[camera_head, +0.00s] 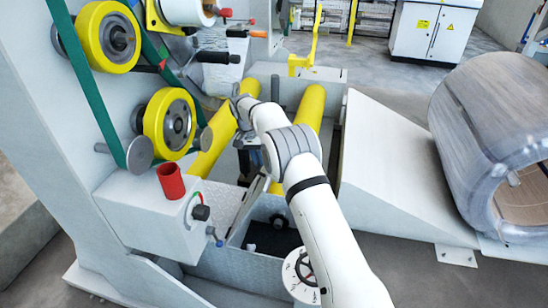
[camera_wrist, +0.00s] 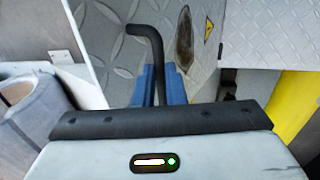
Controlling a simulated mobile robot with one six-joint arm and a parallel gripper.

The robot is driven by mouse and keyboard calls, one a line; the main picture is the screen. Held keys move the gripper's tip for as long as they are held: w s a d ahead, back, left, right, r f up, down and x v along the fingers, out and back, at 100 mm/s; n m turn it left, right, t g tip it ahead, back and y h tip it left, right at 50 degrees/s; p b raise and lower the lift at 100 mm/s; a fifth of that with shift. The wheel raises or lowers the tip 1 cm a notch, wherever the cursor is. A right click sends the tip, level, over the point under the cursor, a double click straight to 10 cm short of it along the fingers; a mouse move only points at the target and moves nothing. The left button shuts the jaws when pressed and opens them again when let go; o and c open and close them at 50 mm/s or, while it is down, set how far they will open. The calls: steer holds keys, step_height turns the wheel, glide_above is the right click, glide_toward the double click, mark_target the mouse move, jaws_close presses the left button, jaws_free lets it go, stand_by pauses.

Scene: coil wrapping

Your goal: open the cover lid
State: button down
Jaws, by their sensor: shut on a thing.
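In the wrist view, the blue fingers of my gripper (camera_wrist: 160,86) are closed on a black bent handle (camera_wrist: 149,36). Behind the handle is a grey tread-plate panel (camera_wrist: 115,45) with an oblong hole and a small yellow warning sticker; it appears to be the cover lid. In the head view, my gripper (camera_head: 249,155) is between two yellow rollers, above the grey frame, and is partly hidden by my wrist. The handle and lid are hard to make out there. A dark recess (camera_head: 268,238) lies open below my arm.
Two yellow rollers (camera_head: 313,106) flank my gripper. A machine column with yellow wheels (camera_head: 168,124), a green band and a red cup (camera_head: 171,182) stands at left. A white ramp (camera_head: 385,155) and wrapped coil (camera_head: 490,130) are at right.

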steer(key=shift+w+a+f+p, duration=0.15)
steer(key=shift+a+p, duration=0.45)
steer(key=shift+a, duration=0.55)
steer(key=shift+s+a+f+p, duration=0.1)
steer(key=shift+a+p, duration=0.45)
steer(key=shift+a, duration=0.6)
steer(key=c, duration=1.8)
jaws_free()
steer(key=shift+w, duration=0.1)
steer(key=shift+c, duration=0.2)
steer(key=shift+o, duration=0.6)
steer(key=shift+w+a+f, duration=0.1)
steer(key=shift+w+f, duration=0.15)
steer(key=shift+o, duration=0.8)
steer(key=shift+r, duration=0.15)
steer(key=shift+o, duration=0.3)
steer(key=shift+r, duration=0.25)
step_height(320, 180, up, 8)
steer(key=a+p, duration=0.1)
steer(key=shift+w+a+f+p, duration=0.15)
steer(key=shift+a+f+p, duration=0.05)
steer(key=shift+f+p, duration=0.1)
